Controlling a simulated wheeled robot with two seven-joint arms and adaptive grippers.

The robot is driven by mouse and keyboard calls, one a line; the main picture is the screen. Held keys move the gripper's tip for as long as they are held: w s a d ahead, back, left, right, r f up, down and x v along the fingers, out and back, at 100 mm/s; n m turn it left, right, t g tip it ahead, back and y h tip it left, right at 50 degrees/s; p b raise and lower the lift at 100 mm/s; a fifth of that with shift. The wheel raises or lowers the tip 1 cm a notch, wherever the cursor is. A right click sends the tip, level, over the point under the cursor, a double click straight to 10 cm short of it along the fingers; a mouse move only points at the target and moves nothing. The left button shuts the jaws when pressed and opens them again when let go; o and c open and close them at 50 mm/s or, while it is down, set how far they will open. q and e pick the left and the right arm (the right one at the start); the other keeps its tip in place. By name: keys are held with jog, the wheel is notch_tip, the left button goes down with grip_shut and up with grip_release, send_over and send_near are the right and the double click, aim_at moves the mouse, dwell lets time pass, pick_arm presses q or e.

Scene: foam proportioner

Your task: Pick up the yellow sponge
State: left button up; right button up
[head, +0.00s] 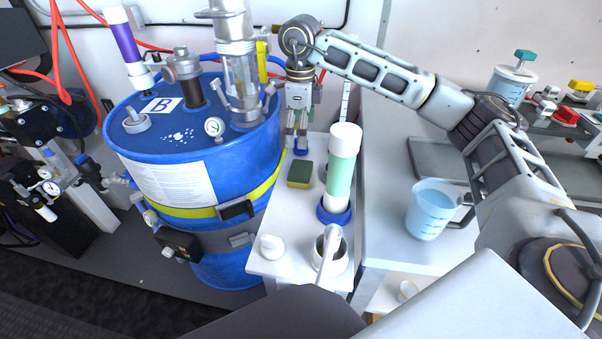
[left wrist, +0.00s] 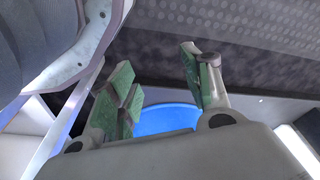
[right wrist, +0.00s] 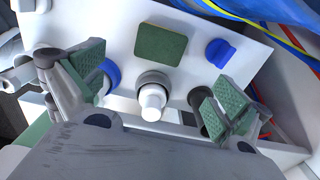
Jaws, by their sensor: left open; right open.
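The sponge (head: 300,174) lies flat on the narrow white side table, with a dark green top and a thin yellowish edge. My left gripper (left wrist: 160,88) is open and empty in the left wrist view, and is outside the head view.
A green-white cylinder (head: 340,170) on a blue base stands right of the sponge. A white-handled pot (head: 331,255) and white cap (head: 271,246) stand nearer. A small blue knob (right wrist: 220,53) sits beside the sponge. The blue drum (head: 200,165) borders the table's left side.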

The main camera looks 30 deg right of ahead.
jog(key=b, duration=0.1)
send_over(301, 169)
notch_tip(301, 169, down, 8)
jog(key=shift+s+a+r, duration=0.1)
jog(key=shift+f, duration=0.75)
notch_tip(301, 169, down, 4)
jog(key=shift+r+b, duration=0.15)
jog(key=shift+b, duration=0.3)
pick_arm(q)
notch_tip(301, 169, up, 6)
jog(key=d, duration=0.1)
jog(key=shift+w+d+r, duration=0.2)
jog(key=shift+w+d, duration=0.1)
jog(key=shift+w, duration=0.05)
pick_arm(e)
jog(key=shift+f, duration=0.45)
pick_arm(q)
jog(key=shift+f, duration=0.15)
pick_arm(e)
jog(key=shift+c, duration=0.4)
pick_arm(q)
jog(key=shift+s+f, duration=0.1)
jog(key=shift+s, duration=0.05)
pick_arm(e)
jog(key=c, duration=0.5)
